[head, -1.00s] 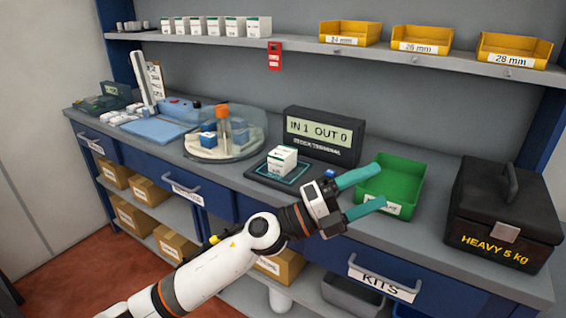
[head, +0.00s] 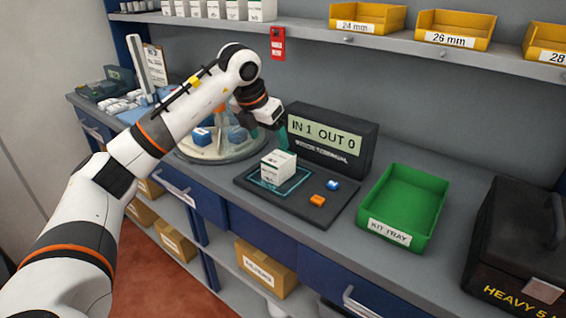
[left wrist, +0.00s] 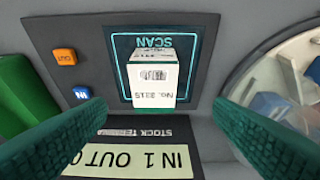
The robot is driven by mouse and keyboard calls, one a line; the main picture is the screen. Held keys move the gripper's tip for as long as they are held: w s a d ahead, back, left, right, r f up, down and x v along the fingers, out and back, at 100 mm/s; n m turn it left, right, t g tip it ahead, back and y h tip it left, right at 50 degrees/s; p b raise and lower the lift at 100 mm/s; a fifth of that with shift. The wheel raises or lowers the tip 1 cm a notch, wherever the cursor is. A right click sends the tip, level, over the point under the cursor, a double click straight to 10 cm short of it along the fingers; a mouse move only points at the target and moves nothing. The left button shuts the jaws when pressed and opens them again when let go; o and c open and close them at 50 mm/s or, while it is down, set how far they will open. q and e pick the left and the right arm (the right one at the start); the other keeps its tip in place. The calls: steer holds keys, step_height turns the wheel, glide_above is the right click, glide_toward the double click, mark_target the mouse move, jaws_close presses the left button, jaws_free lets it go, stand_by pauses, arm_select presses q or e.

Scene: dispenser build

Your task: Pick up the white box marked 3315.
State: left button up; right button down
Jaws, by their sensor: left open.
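The white box (head: 278,168) stands upright on the scan square of the stock terminal's dark pad. In the left wrist view the box (left wrist: 152,80) shows a label that reads upside down as No. 3315, with a green band. My left gripper (head: 281,130) is above and behind the box in the head view, near the terminal display. In the left wrist view its two teal fingers are wide apart, and the gripper (left wrist: 158,108) is open and empty, with the box seen between and beyond the fingertips. My right gripper is not in view.
The terminal display (head: 329,139) reads IN 1 OUT 0, close to my left gripper. An orange button (head: 317,201) and a blue button (head: 333,185) lie right of the box. The green kit tray (head: 402,203) and a black heavy case (head: 515,240) stand to the right, a round clear-covered turntable (head: 222,150) to the left.

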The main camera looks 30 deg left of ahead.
mark_target(277, 158)
arm_select(q)
steer(key=x, duration=0.4)
steer(key=shift+s, duration=0.1)
steer(key=shift+d+f, duration=0.1)
steer(key=shift+f, duration=0.2)
steer(key=x, duration=0.4)
steer(key=shift+d+f+p, duration=0.15)
steer(key=shift+d+p, duration=0.05)
steer(key=shift+p, duration=0.15)
steer(key=shift+f, duration=0.4)
steer(key=c, duration=1.2)
steer(key=shift+c, duration=0.4)
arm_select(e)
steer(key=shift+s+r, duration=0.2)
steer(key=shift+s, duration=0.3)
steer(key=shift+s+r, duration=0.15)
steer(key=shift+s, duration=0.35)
arm_select(q)
steer(key=shift+r, duration=0.15)
